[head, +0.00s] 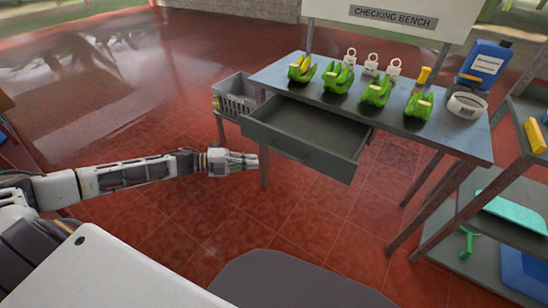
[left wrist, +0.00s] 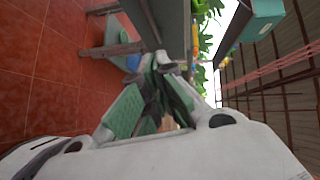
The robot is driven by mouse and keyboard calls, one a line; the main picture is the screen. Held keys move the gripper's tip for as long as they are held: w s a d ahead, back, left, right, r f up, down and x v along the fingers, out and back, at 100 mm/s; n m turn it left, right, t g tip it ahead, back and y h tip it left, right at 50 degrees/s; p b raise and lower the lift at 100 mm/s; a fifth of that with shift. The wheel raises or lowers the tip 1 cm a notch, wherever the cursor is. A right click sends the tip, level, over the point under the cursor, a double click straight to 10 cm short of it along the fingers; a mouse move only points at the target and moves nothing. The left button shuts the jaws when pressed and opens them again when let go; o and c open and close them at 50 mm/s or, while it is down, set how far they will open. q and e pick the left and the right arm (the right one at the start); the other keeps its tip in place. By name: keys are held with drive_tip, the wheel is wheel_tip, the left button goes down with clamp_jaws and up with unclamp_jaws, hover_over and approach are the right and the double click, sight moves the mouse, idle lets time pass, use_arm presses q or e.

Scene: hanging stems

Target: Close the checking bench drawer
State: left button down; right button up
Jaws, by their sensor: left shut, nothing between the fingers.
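The checking bench (head: 455,135) has a blue-grey top and a sign (head: 393,17) above it. Its grey drawer (head: 300,153) is pulled out toward me and looks empty, with a handle on its front panel. My left gripper (head: 256,160) is shut and empty, at the left of the drawer front and near its lower left corner. Whether it touches the drawer I cannot tell. In the left wrist view the closed fingers (left wrist: 163,68) point toward a grey panel that runs up from them. My right gripper is not in view.
A grey crate (head: 237,93) sits left of the bench. A shelf rack (head: 470,225) stands right. Red floor at left is open.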

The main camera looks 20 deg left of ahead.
use_arm(q)
drive_tip(key=d, duration=0.1)
drive_tip(key=b, duration=0.2)
approach(289, 156)
drive_tip(key=shift+x, duration=2.15)
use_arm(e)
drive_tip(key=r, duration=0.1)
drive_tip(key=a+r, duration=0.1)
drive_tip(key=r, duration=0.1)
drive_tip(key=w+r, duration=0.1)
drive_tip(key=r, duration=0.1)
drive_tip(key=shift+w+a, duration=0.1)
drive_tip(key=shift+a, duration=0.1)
use_arm(q)
drive_tip(key=shift+w, duration=0.15)
